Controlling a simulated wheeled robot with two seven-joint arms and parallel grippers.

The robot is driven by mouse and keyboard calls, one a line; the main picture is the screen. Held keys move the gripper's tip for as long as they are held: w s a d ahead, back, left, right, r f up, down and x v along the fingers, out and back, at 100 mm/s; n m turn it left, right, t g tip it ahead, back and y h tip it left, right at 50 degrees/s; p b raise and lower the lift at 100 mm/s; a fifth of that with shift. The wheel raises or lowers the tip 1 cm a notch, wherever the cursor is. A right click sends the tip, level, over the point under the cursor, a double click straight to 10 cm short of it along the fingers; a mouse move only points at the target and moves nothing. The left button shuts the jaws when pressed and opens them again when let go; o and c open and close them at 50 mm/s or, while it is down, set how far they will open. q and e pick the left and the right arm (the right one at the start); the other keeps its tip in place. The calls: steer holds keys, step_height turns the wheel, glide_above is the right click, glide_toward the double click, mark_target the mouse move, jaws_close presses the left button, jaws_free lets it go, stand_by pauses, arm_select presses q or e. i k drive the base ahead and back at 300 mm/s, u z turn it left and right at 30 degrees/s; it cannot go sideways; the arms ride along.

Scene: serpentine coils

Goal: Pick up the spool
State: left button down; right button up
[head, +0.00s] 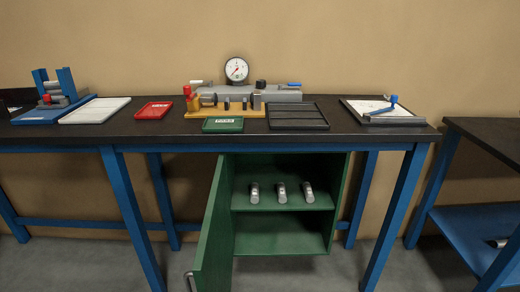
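Three short silver-grey cylindrical pieces lie in a row on the upper shelf of the green cabinet under the bench: a left piece (254,193), a middle piece (281,192) and a right piece (308,192). More grey cylinders (54,98) lie stacked in a blue rack (66,82) at the bench's left end. A grey cylindrical part (208,99) sits on the yellow fixture (228,111). I cannot tell which of these is the spool. Neither of my grippers shows in the head view.
The green cabinet (285,243) stands open, its door (212,235) swung toward the left. The black bench top (160,130) carries a white tray (96,110), red tray (154,110), green tray (222,125), black tray (297,116) and a dial gauge (236,69). Blue legs (131,215) flank the cabinet.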

mark_target(255, 187)
steer(key=z, duration=2.4)
steer(key=k, duration=1.1)
steer(key=u, duration=2.1)
steer(key=i, duration=0.5)
